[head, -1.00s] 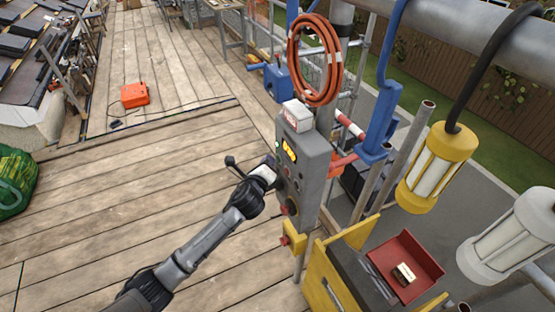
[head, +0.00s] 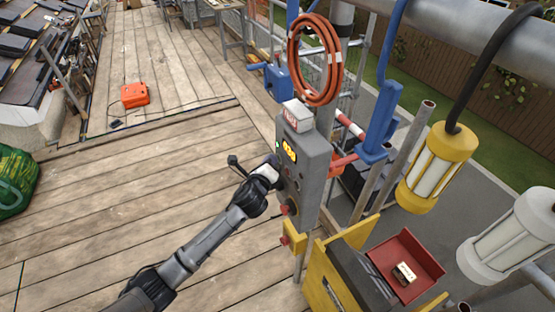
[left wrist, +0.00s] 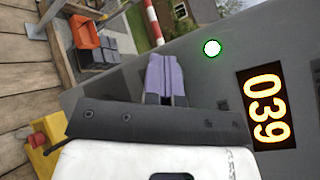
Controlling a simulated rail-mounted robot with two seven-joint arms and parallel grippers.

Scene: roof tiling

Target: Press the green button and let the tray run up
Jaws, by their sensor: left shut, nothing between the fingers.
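The grey control box (head: 312,160) stands on a post at the platform's edge, with a lit number display (head: 289,151). In the left wrist view the display (left wrist: 265,105) reads 039. A round white light with a green rim (left wrist: 212,48) glows beside it; I cannot tell whether it is the button or a lamp. My left gripper (left wrist: 166,75) is shut and empty, its purple fingertips at the box's face, apart from that light in the picture. In the head view the left gripper (head: 272,168) reaches the box's left side. An orange tray-like thing (left wrist: 88,38) with dark slabs lies beyond the box. My right gripper is out of view.
An orange hose coil (head: 315,60) hangs above the box. A red stop button (head: 284,240) on a yellow housing sits below. Yellow-caged lamp (head: 438,165) and red bin (head: 405,262) are at right. The plank floor at left is mostly clear.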

